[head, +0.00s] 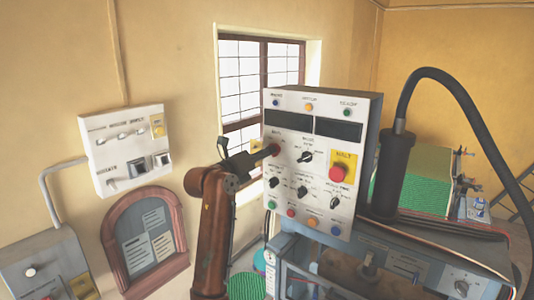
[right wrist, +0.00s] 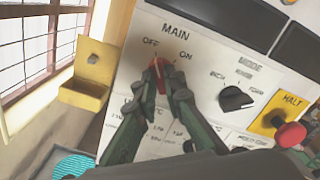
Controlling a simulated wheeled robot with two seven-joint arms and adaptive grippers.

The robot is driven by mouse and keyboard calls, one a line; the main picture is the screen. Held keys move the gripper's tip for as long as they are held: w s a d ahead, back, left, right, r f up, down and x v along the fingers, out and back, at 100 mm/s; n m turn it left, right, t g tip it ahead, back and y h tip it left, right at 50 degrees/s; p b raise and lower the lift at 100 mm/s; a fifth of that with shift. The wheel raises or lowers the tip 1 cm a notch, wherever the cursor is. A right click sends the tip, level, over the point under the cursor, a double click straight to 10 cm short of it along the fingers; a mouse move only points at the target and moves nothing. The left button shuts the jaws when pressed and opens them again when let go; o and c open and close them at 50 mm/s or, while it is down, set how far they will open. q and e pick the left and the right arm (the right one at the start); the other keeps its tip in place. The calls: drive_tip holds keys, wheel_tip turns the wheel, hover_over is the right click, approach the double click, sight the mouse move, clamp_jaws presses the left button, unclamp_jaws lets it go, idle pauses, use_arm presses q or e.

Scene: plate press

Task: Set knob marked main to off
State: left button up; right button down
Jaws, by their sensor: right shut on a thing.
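The red knob marked MAIN (right wrist: 160,77) is on the white panel, with OFF printed at its upper left and ON at its upper right. It also shows in the head view (head: 275,149) at the panel's left edge. My right gripper (right wrist: 161,88) is shut on this knob, with a dark green finger on each side. In the head view my right gripper (head: 262,152) reaches the panel from the left. The knob's pale pointer mark seems to point up toward OFF, though the fingers hide part of the knob. My left gripper is not in view.
A black MODE knob (right wrist: 235,98) and a red HALT button (right wrist: 289,135) on a yellow plate are right of the red knob. A yellow open box (right wrist: 84,92) sticks out at the panel's left. A white switch box (head: 125,147) hangs on the wall.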

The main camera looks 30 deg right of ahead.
drive_tip(key=c, duration=2)
unclamp_jaws()
drive_tip(key=v, duration=1.2)
drive_tip(key=shift+a, duration=0.1)
